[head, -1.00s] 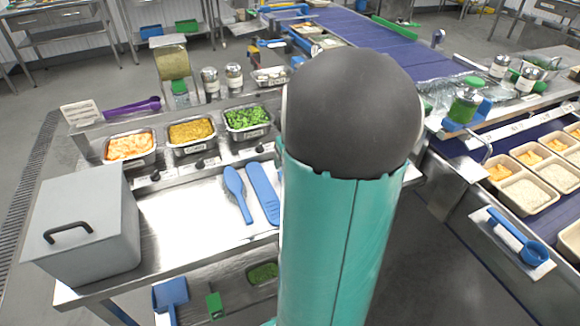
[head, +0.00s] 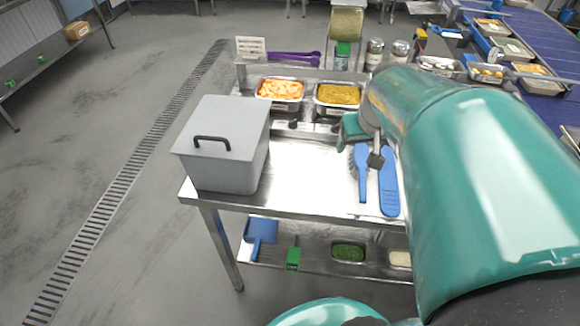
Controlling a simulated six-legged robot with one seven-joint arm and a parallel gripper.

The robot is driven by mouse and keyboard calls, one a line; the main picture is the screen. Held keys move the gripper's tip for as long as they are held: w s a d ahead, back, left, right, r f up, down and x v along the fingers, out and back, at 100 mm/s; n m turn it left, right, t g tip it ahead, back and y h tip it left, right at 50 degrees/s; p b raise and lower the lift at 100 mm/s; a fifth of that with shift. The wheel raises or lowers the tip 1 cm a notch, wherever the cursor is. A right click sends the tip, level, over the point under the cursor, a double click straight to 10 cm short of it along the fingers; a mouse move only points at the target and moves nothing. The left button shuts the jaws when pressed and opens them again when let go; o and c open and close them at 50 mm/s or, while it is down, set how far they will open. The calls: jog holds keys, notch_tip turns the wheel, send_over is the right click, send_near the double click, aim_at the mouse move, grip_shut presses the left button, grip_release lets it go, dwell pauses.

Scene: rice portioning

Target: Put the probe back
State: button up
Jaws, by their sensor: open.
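I cannot pick out the probe with certainty. Small dark knob-like pieces (head: 294,124) sit along the front of the food pans, and I cannot tell whether one is the probe. My gripper (head: 364,146) is above the steel bench (head: 312,178), at the top ends of a blue brush (head: 362,178) and a blue flat tool (head: 389,187). It is open, with one teal part on the left and a dark block on the right. My teal arm hides the bench's right side and the third food pan.
A grey lidded box (head: 225,145) stands at the bench's left end. An orange-food pan (head: 280,92) and a yellow-food pan (head: 338,96) stand behind, with purple tongs (head: 293,57) beyond. Bare bench lies between box and brush.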

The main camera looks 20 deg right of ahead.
jog(key=s+a+r+n, duration=0.1)
jog(key=s+a, duration=0.1)
jog(key=a, duration=0.4)
jog(key=s+a+r+n+y, duration=0.1)
jog(key=s+a, duration=0.2)
jog(key=a, duration=0.3)
jog(key=s+a+n+t+y, duration=0.1)
jog(key=s+a, duration=0.2)
jog(key=a, duration=0.3)
jog(key=shift+a+r, duration=0.2)
jog(key=shift+r, duration=0.2)
jog(key=shift+c, duration=0.4)
jog(key=shift+s, duration=0.1)
jog(key=c, duration=0.7)
jog(key=shift+d, duration=0.15)
